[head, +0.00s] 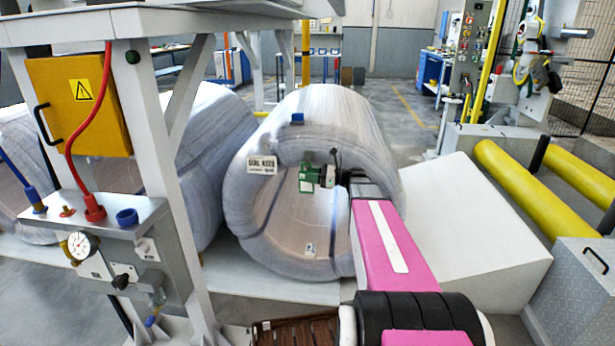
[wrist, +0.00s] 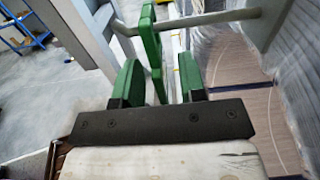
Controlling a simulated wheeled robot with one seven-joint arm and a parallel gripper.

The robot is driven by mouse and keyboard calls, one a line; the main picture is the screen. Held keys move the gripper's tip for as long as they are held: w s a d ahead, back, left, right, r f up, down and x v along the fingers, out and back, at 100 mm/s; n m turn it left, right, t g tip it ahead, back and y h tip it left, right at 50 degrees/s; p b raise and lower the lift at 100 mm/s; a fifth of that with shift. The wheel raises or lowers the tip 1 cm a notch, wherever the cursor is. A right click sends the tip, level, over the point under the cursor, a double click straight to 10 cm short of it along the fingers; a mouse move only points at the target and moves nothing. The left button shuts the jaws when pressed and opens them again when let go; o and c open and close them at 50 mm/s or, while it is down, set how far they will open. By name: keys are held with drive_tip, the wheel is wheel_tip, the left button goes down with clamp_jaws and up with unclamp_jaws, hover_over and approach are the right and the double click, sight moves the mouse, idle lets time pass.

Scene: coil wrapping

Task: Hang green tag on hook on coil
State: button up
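The green tag (wrist: 156,60) stands edge-on between the two green-padded fingers of my gripper (wrist: 160,80) in the wrist view. The fingers are apart, and a strip of background shows between the tag and the right finger. I cannot tell whether the pads touch the tag lower down. In the head view, green parts at my gripper (head: 322,177) show in front of the wrapped coil (head: 320,115); tag and finger pads are hard to tell apart there. A small blue piece (head: 297,119) sits on the coil's upper front edge. I cannot make out a hook clearly.
A white label (head: 261,165) is on the coil's left front edge. More wrapped coils stand to the left, behind a grey frame with a yellow box (head: 80,105). A white block (head: 480,235) and yellow rollers (head: 530,190) lie to the right.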

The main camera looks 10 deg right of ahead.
drive_tip(key=v, duration=0.9)
drive_tip(key=s+a+f+n+g+h, duration=0.4)
drive_tip(key=s+a+f+n+h, duration=0.35)
drive_tip(key=s+a+f, duration=0.35)
drive_tip(key=s+f+n+g+h, duration=0.1)
drive_tip(key=s+f+n+h, duration=0.6)
drive_tip(key=n, duration=0.7)
drive_tip(key=shift+s+f+h, duration=0.3)
drive_tip(key=shift+s+h, duration=0.6)
drive_tip(key=shift+h, duration=0.45)
drive_tip(key=shift+g, duration=0.3)
